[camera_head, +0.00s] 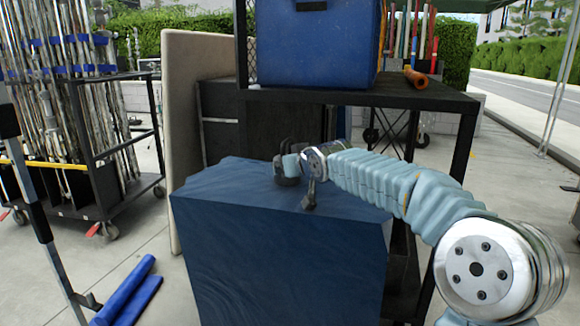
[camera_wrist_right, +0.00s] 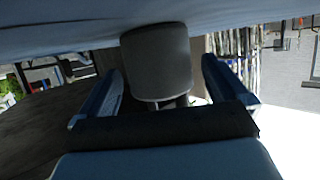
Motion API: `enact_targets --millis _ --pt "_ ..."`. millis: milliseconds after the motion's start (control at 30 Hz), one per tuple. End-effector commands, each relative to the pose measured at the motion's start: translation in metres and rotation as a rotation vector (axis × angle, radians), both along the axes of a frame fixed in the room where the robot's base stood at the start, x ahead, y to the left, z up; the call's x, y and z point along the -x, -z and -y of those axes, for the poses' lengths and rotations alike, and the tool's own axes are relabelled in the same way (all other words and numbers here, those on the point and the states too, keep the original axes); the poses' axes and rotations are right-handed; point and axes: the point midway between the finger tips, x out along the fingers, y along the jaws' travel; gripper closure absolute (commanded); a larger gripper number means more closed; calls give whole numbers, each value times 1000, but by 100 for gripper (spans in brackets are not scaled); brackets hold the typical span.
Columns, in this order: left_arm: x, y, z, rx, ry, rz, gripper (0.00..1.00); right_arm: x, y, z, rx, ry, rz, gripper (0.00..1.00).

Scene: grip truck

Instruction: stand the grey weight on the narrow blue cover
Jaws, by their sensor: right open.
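The narrow blue cover (camera_head: 280,245) stands upright as a tall box shape in the middle of the head view, with a flat, slightly wrinkled top. The grey weight (camera_wrist_right: 157,60) shows in the right wrist view as a short cylinder against the blue surface (camera_wrist_right: 60,32), which fills the top of that picture. My right gripper (camera_head: 296,178) is low over the cover's top. Its open fingers (camera_wrist_right: 162,68) lie on either side of the weight, with visible gaps. In the head view the gripper largely hides the weight. My left gripper is out of view.
A dark shelf cart (camera_head: 420,97) carrying a blue case (camera_head: 315,45) stands behind the cover. A beige panel (camera_head: 190,130) leans behind it on the left. A rack of poles (camera_head: 60,90) and blue rolls (camera_head: 130,290) are at left. Paving between is clear.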

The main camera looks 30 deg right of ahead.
Motion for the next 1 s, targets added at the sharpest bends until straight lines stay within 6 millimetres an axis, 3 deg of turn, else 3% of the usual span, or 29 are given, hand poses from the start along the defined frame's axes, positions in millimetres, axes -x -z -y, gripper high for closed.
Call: enact_targets --millis 167,600,800,1000 --pt "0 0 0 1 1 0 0 10 -6 -1 0 0 2 0" --pt "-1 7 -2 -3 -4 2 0 95 -42 -13 1 1 3 0" --pt "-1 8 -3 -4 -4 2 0 109 -47 -16 0 0 0 0" --pt "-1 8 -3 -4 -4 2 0 110 -47 -16 0 0 0 0"
